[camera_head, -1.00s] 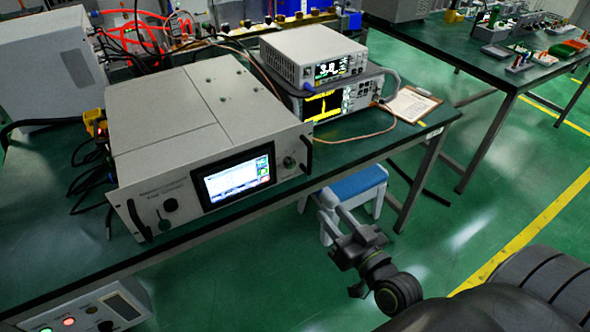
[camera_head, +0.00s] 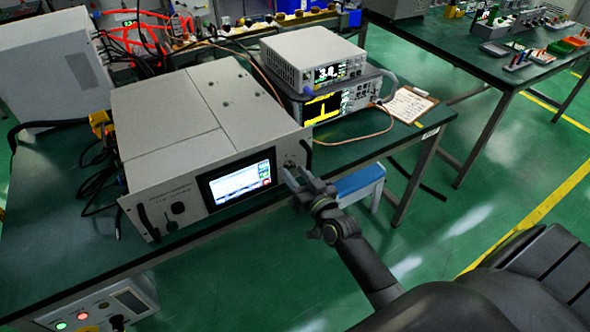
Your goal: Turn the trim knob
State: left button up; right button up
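The grey microwave generator (camera_head: 160,195) stands on the green-topped bench, its lit screen (camera_head: 240,184) in the middle of the front panel. A small knob (camera_head: 289,163) sits on the panel right of the screen. A black knob (camera_head: 177,208) sits left of the screen. The labels are too small to read, so I cannot tell which is the trim knob. My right gripper (camera_head: 296,174) is open, its fingers pointing at the panel just below the small right knob. Whether it touches the panel is unclear. My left gripper is out of view.
Black handles stand out at both panel ends, the right handle (camera_head: 308,153) close to my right gripper. Two stacked instruments (camera_head: 330,98) and a clipboard (camera_head: 408,104) are to the right on the bench (camera_head: 375,152). A blue-topped stool (camera_head: 360,183) stands behind my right arm.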

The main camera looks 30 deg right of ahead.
jog(key=shift+w, duration=0.55)
jog(key=c, duration=0.7)
jog(key=m, duration=0.5)
jog(key=shift+m, duration=0.4)
jog(key=m+p, duration=0.1)
jog(key=m, duration=0.5)
